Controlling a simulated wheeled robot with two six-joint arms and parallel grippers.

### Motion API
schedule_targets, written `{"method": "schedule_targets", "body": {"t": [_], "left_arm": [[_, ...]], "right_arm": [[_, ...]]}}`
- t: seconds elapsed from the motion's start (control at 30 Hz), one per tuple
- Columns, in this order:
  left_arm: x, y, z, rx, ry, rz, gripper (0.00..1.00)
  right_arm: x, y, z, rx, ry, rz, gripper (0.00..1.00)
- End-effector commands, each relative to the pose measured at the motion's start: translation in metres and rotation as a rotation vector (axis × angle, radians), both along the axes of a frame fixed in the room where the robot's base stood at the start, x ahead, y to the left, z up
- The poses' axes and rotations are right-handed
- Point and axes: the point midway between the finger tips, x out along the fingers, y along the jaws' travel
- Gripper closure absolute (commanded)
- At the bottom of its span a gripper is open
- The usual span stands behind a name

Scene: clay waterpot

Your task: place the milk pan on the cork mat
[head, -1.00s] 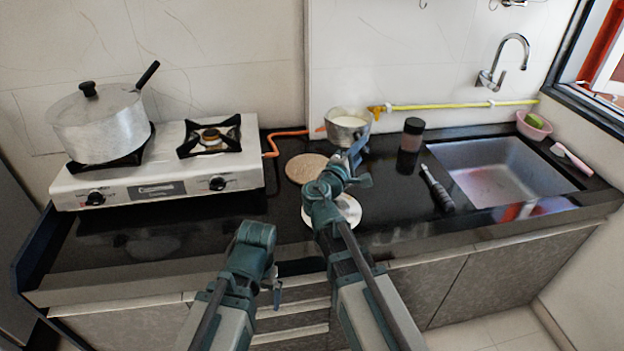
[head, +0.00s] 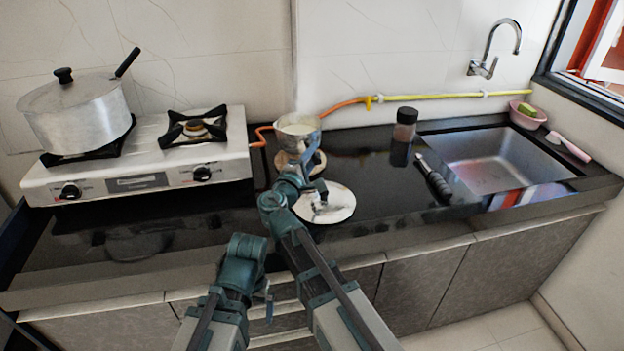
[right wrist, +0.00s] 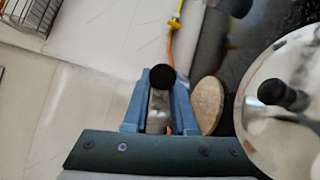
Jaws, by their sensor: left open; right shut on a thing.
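The milk pan (head: 297,125) is a small light metal pan, held by my right gripper (head: 312,152) at the back of the counter. In the head view it overlaps the back of the round tan cork mat (head: 320,162); its height above it is hard to tell. The right wrist view shows my right gripper (right wrist: 158,112) shut on the black-tipped handle (right wrist: 162,78), with the cork mat (right wrist: 207,104) just to its right. My right arm hides part of the mat in the head view. My left gripper (head: 267,306) is open and empty at the counter's front.
A round pale lid (head: 338,203) with a dark knob lies in front of the mat. The stove (head: 100,182) with a large pot (head: 80,115) is left. A dark jar (head: 404,125), a black-handled tool (head: 435,180) and the sink (head: 490,165) are right.

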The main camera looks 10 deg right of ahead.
Motion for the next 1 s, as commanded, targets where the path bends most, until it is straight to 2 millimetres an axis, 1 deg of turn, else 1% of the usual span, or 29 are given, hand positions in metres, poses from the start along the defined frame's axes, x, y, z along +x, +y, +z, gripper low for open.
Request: {"method": "schedule_targets", "body": {"t": [0.03, 0.1, 0.27, 0.37, 0.47, 0.6, 0.7, 1.0], "left_arm": [[0.0, 0.0, -0.015, 0.0, 0.0, 0.0, 0.0], [0.0, 0.0, -0.019, 0.0, 0.0, 0.0, 0.0], [0.0, 0.0, -0.018, 0.0, 0.0, 0.0, 0.0], [0.0, 0.0, -0.022, 0.0, 0.0, 0.0, 0.0], [0.0, 0.0, -0.032, 0.0, 0.0, 0.0, 0.0], [0.0, 0.0, -0.05, 0.0, 0.0, 0.0, 0.0], [0.0, 0.0, -0.057, 0.0, 0.0, 0.0, 0.0], [0.0, 0.0, -0.056, 0.0, 0.0, 0.0, 0.0]], "right_arm": [[0.0, 0.0, -0.014, -0.001, -0.001, -0.001, 1.0], [0.0, 0.0, -0.019, -0.001, -0.001, -0.001, 1.0], [0.0, 0.0, -0.018, -0.001, -0.001, -0.001, 1.0], [0.0, 0.0, -0.022, -0.001, -0.001, -0.001, 1.0], [0.0, 0.0, -0.031, -0.001, -0.001, -0.001, 1.0], [0.0, 0.0, -0.049, -0.001, -0.001, -0.001, 1.0], [0.0, 0.0, -0.057, -0.001, -0.001, -0.001, 1.0], [0.0, 0.0, -0.055, -0.001, -0.001, -0.001, 1.0]]}}
